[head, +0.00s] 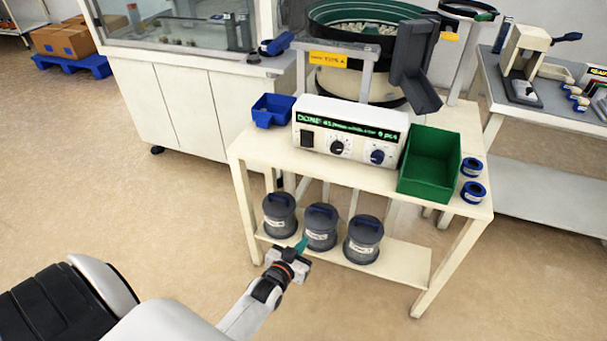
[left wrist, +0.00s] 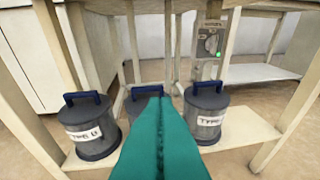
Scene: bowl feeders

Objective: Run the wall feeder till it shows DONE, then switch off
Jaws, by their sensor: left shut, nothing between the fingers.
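A white control box (head: 349,135) stands on the table, with a lit green display (head: 350,127) that appears to begin with DONE; the rest is hard to read. Its front has a dark rocker switch (head: 307,138), a middle knob (head: 340,147) and a blue knob (head: 377,156). The rocker's position is too small to tell. Behind it is a feeder bowl (head: 325,14) with a green inside and pale parts. A grey box with a dial and green light (left wrist: 211,42) shows below the tabletop. My left gripper (head: 303,244) is shut and empty, low before the lower shelf. My right gripper is out of view.
Lidded grey canisters (head: 279,215) stand on the lower shelf (head: 400,262) close to my left gripper. A green bin (head: 429,163), a blue bin (head: 272,110) and blue rolls (head: 473,192) are on the tabletop.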

